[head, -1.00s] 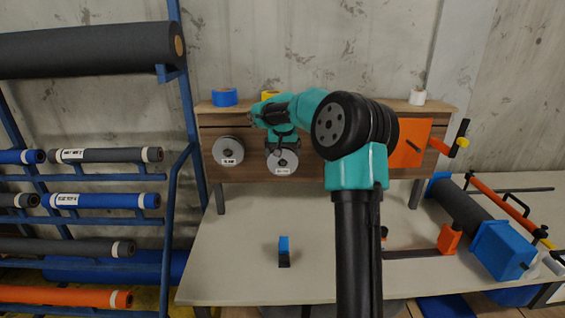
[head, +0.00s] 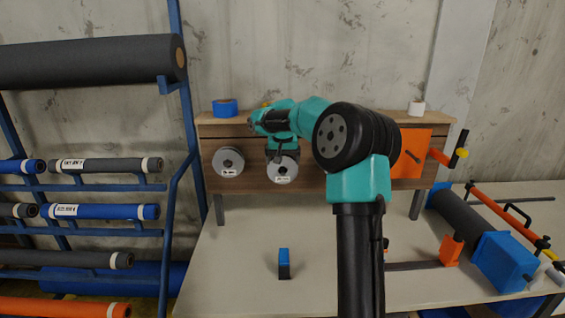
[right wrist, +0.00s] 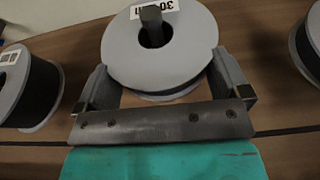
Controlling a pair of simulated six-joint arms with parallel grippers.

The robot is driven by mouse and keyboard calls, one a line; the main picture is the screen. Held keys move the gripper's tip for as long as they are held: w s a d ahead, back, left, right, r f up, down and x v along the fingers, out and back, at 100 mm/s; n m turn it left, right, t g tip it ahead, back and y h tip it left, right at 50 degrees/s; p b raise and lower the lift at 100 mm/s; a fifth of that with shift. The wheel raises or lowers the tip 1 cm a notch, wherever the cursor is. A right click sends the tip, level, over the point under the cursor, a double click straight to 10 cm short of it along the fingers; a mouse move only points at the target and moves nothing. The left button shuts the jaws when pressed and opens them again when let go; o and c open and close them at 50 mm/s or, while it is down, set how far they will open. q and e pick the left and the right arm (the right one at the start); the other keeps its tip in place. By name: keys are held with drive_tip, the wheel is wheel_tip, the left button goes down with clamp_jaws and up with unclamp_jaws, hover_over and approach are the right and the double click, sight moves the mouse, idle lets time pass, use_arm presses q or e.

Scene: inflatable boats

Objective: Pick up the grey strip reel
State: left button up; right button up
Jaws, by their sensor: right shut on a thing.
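A reel with light grey flanges and a white label (head: 283,172) hangs on the front of the wooden board. In the right wrist view this reel (right wrist: 155,66) sits with a dark peg through its hub. The strip on it is mostly hidden behind the flange. My right gripper (head: 281,154) is at this reel, and in the right wrist view its two fingers (right wrist: 164,90) are shut on the reel from either side. My left gripper is not in view.
Similar reels hang to the left (head: 228,162) and at the right edge of the wrist view (right wrist: 311,45). The wooden board (head: 245,191) stands on a bench (head: 225,265). A small blue and black block (head: 284,264) lies there. A roll rack (head: 172,185) stands left.

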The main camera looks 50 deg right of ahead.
drive_tip(key=s+a, duration=1.2)
drive_tip(key=shift+a, duration=0.4)
drive_tip(key=shift+s, duration=0.1)
